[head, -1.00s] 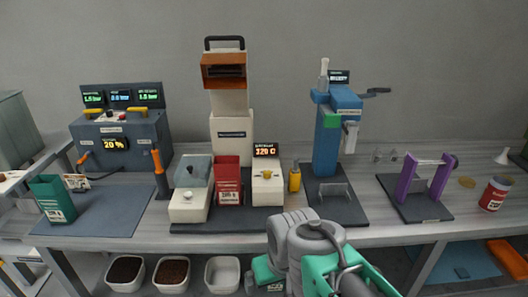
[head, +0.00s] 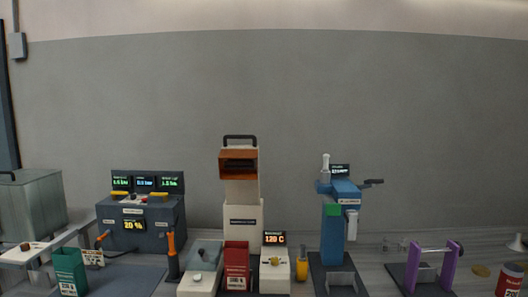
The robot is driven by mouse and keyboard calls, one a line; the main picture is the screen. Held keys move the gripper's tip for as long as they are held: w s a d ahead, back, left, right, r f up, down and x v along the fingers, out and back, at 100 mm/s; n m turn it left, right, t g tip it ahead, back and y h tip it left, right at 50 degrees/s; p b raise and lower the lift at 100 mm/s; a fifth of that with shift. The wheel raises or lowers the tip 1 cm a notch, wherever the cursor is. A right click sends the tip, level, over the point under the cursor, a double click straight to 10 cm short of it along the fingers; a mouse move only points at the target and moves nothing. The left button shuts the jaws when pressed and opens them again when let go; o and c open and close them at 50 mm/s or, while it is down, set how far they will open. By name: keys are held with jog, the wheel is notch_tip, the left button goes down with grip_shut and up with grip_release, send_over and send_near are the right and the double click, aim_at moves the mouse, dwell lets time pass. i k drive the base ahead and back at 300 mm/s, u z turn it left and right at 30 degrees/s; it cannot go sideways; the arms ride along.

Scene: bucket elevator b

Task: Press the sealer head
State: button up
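A sealing station with an orange "120 C" display (head: 275,238) stands at the bottom centre of the head view. I cannot tell for sure which part is the sealer head; labels are too small to read. The station's lower front is cut off. My gripper is not in view.
A blue press-like machine (head: 333,235) with a side lever stands to the right, with a yellow bottle (head: 302,268) beside it. A purple stand (head: 449,266) is farther right. A dark control box (head: 138,225) and a green pouch (head: 69,270) are left. The wall above is bare.

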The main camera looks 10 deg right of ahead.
aim_at(242, 186)
jog(key=k, duration=0.15)
jog(key=z, duration=1.25)
jog(key=i, duration=1.05)
jog(key=u, duration=2.45)
